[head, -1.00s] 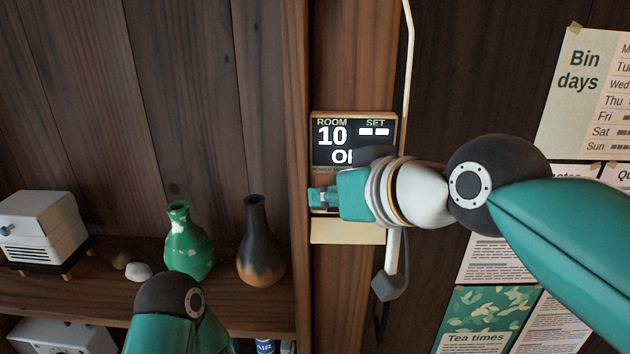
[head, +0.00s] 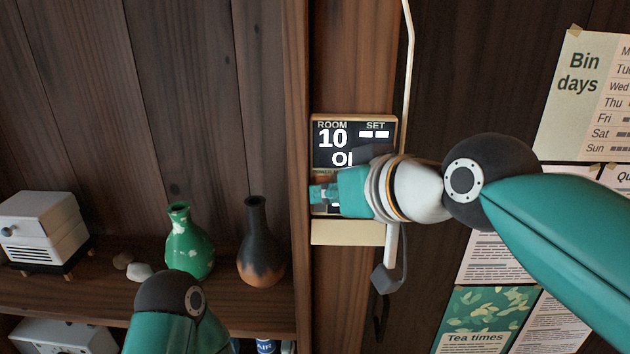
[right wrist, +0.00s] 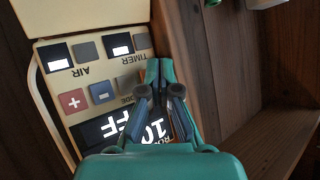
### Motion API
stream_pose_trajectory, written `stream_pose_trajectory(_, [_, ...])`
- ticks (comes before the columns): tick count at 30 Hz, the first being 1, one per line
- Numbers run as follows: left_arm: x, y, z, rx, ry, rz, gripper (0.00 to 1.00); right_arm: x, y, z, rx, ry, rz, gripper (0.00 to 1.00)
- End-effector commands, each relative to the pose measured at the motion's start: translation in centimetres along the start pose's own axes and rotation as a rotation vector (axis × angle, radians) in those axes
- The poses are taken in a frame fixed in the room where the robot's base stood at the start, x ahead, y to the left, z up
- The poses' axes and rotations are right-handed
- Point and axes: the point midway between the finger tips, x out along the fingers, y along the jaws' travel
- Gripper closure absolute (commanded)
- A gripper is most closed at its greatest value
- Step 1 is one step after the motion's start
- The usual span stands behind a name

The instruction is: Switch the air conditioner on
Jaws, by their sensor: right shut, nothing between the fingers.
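The air conditioner's wall panel (head: 349,233) is on a wooden post in the head view. Its display (head: 338,139) reads ROOM 10 and SET with two dashes; the right wrist view of the display (right wrist: 118,133) shows OFF, upside down. My right gripper (head: 316,194) is shut and empty, its fingertips over the left part of the button area. In the right wrist view my right gripper (right wrist: 160,72) covers the panel's edge beside the TIMER and MODE labels and hides what lies under it. A red plus button (right wrist: 73,101) shows clear of the fingers. I cannot tell whether the fingertips touch the panel. My left gripper is out of view.
A shelf (head: 110,300) at left holds a green vase (head: 188,245), a dark vase (head: 260,250), pebbles and a small white box (head: 42,228). Paper notices (head: 585,95) hang at right. A pale cable (head: 408,60) runs down beside the panel.

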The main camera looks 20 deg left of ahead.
Motion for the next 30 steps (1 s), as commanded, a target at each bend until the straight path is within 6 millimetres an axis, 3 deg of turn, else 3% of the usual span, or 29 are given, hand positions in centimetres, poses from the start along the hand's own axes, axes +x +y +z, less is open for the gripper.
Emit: stream_pose_trajectory(30, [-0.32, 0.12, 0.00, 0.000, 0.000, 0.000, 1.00, 0.54, 0.39, -0.39, 0.001, 0.001, 0.000, 1.00])
